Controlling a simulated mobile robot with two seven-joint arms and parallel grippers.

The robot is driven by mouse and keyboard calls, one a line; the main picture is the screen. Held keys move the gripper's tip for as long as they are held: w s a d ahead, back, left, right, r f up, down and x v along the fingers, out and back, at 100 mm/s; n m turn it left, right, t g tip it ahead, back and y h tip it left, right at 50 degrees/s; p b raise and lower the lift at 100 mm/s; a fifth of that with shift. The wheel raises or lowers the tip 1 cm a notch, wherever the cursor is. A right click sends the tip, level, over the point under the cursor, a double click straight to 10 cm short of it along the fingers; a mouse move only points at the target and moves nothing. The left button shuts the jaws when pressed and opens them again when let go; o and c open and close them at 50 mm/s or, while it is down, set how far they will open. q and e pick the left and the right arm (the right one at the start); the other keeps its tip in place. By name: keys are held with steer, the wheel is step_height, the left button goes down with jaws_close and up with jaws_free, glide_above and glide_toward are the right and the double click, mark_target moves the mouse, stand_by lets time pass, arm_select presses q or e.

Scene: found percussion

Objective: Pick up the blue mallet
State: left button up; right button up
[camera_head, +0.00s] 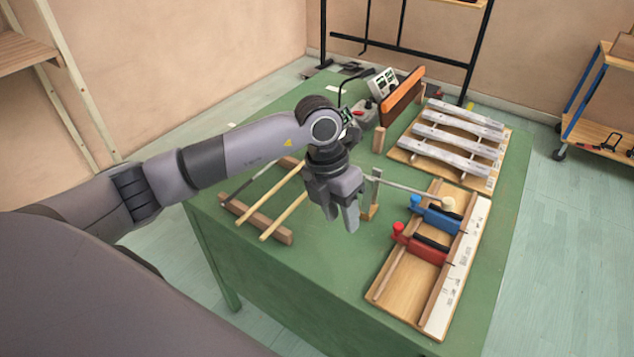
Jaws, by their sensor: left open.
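A blue piece (441,220) with a round blue end and a black strip lies in the wooden tray (381,288) on the green table. I cannot make out a clear mallet shape in it. A similar red piece (426,251) lies just in front of it. A pale round head (448,204) on a thin grey rod is behind the blue piece. My left gripper (341,216) is open and empty, fingers pointing down over the table, left of the tray and apart from the blue piece. My right gripper is not in view.
Pale wooden sticks (285,215) lie across wooden bars left of my gripper. A small upright post (373,195) stands close to its right. A rack of grey metal bars (455,135) and an orange-brown board (399,97) are farther back. The table's front (310,275) is clear.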

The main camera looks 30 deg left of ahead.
mark_target(294, 205)
arm_select(q)
steer(key=w+a+r+n+y, duration=0.2)
steer(key=a+y, duration=0.3)
steer(key=a, duration=0.5)
steer(key=x, duration=0.6)
steer(key=shift+s+f+p, duration=0.2)
steer(key=shift+s+p, duration=0.1)
steer(key=shift+p, duration=0.1)
jaws_close()
